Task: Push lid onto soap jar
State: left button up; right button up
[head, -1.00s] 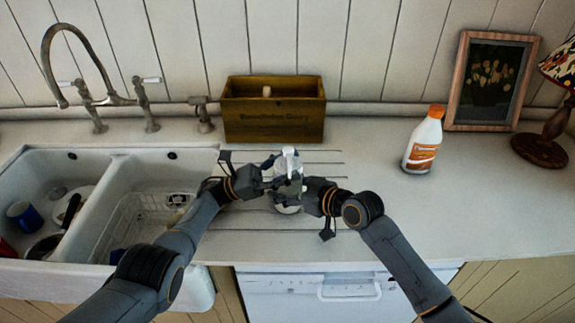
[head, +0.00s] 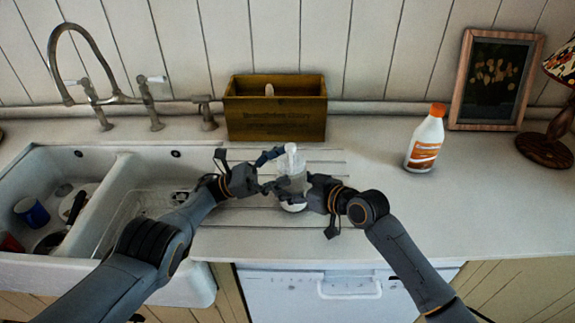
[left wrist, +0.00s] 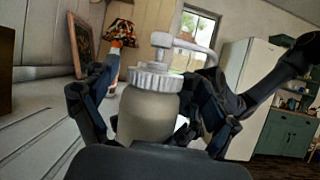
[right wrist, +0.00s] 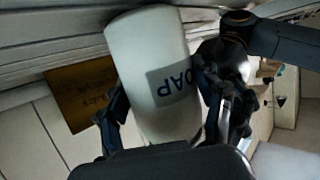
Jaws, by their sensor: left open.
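The pale soap jar (right wrist: 160,75) stands upright on the counter, its SOAP label inverted in the right wrist view. It also shows in the left wrist view (left wrist: 147,120) and the head view (head: 292,187). The white lid (left wrist: 155,79), with ribbed collar and pump spout, sits on the jar's top; whether it is fully seated I cannot tell. My left gripper (head: 272,171) is open, just left of the jar, its fingers spread either side of jar and lid. My right gripper (right wrist: 165,108) is shut on the jar's body from the right.
A wooden box (head: 275,120) stands behind the jar. A white and orange bottle (head: 424,141), a framed picture (head: 493,80) and a lamp (head: 546,150) are at the right. The double sink (head: 130,180) lies left. The counter between jar and bottle is clear.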

aim_at(303, 190)
jog(key=o, duration=0.4)
jog(key=shift+f, duration=0.1)
jog(key=v, duration=0.8)
jog(key=shift+s+d, duration=0.15)
jog(key=shift+d, duration=0.05)
jog(key=shift+s+d, duration=0.3)
jog(key=shift+r, duration=0.3)
